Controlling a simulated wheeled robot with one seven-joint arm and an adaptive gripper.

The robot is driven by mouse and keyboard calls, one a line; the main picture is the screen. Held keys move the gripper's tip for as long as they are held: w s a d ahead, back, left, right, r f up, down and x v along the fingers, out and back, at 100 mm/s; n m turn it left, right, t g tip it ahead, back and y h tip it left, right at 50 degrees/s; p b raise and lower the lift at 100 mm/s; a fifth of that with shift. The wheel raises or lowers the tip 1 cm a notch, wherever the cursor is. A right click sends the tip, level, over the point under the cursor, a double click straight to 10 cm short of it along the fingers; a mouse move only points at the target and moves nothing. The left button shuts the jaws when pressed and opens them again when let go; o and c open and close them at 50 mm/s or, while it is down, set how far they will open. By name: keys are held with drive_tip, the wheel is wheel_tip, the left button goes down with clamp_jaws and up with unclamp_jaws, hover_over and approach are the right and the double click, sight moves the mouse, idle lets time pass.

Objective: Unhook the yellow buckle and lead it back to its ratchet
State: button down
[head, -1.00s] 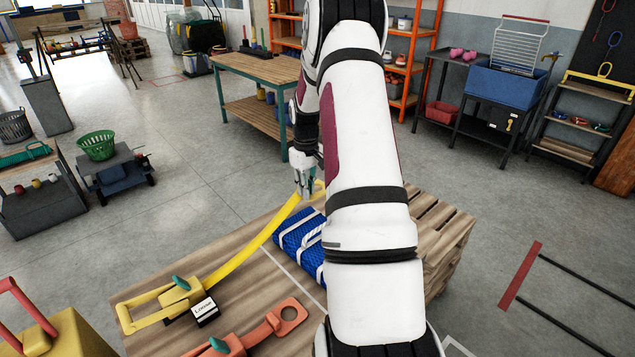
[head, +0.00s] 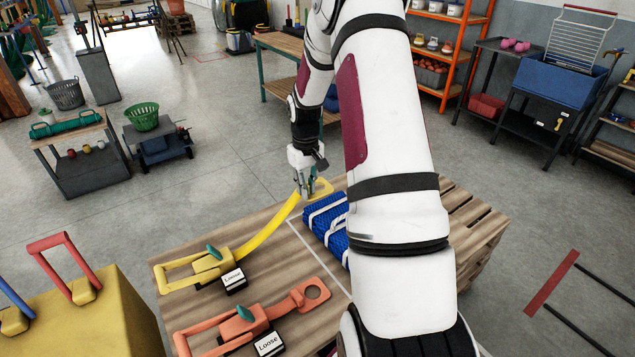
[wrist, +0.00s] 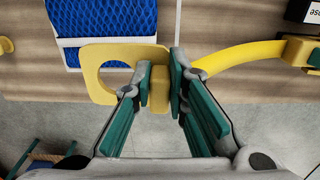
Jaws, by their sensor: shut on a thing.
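The yellow buckle, a flat plate with a round hole, shows in the head view (head: 320,187) and the wrist view (wrist: 100,72). My gripper (head: 309,192) is shut on the buckle's thick block (wrist: 161,85), with green-padded fingers on either side. The buckle is by the far edge of the pallet top, beside the blue bundle; in the wrist view its plate overlaps the bundle's edge. No hook shows inside its hole. A yellow strap (head: 268,226) runs in a curve from the buckle to the yellow ratchet (head: 207,264), which has a green lever and a "Loose" label (head: 234,279).
The blue bundle (head: 324,222) with white rope lies on the wooden pallet (head: 290,270), partly behind my arm. An orange ratchet (head: 240,326) with its own buckle lies at the front. A yellow box (head: 100,325) stands at the left.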

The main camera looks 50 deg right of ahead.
drive_tip(key=w+a, duration=0.3)
drive_tip(key=a, duration=1.2)
wheel_tip(320, 180, down, 14)
drive_tip(key=b, duration=0.7)
drive_tip(key=shift+f, duration=0.2)
drive_tip(key=c, duration=1.5)
unclamp_jaws()
